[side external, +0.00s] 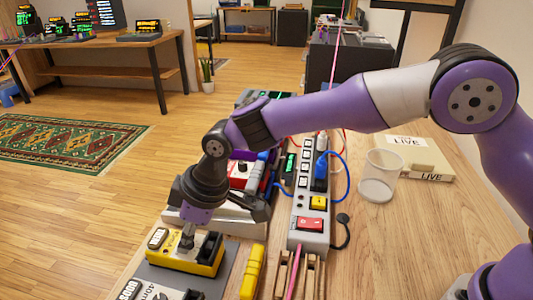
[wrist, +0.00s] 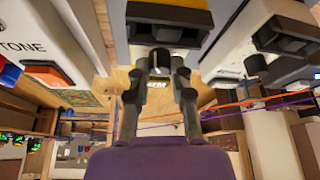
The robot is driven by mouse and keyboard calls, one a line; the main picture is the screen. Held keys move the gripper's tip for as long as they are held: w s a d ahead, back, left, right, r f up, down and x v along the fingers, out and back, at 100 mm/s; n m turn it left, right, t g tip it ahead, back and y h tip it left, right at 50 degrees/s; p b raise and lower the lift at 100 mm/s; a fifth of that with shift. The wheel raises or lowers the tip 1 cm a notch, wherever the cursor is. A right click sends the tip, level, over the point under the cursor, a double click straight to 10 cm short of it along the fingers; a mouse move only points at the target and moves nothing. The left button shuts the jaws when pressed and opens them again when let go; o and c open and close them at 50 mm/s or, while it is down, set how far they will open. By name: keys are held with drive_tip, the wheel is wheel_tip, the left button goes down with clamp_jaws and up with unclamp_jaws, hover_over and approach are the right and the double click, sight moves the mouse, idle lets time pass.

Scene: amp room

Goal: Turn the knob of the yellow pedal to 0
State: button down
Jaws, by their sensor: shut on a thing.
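The yellow pedal (side external: 180,261) sits on a grey board at the lower left of the side view. My gripper (side external: 187,240) points down onto the pedal's top. In the wrist view the pedal's yellow edge (wrist: 170,15) shows at the top. There my gripper's two fingers (wrist: 160,65) are close together around a small dark knob (wrist: 161,57) with a pale mark. The fingers hide most of the knob, and I cannot read its setting.
A power strip (side external: 310,225) with a red switch and cables lies to the right of the pedal. A yellow tool (side external: 252,272) lies between them. A clear cup (side external: 380,175) and a box (side external: 413,157) stand further right. Other pedals crowd behind and in front.

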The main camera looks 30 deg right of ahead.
drive_tip(key=shift+f+n, duration=0.1)
drive_tip(key=shift+n, duration=0.2)
drive_tip(key=n+g, duration=0.1)
drive_tip(key=n, duration=0.2)
drive_tip(key=shift+w+d+n+g, duration=0.1)
drive_tip(key=shift+n+g, duration=0.2)
drive_tip(key=shift+w+n+g+y, duration=0.15)
drive_tip(key=shift+n+g, duration=0.25)
drive_tip(key=shift+n, duration=0.6)
drive_tip(key=shift+s+n+g+y, duration=0.15)
drive_tip(key=shift+n+g, duration=0.25)
drive_tip(key=shift+n, duration=0.9)
drive_tip(key=c, duration=0.7)
unclamp_jaws()
drive_tip(key=shift+w, duration=0.1)
drive_tip(key=shift+c, duration=0.2)
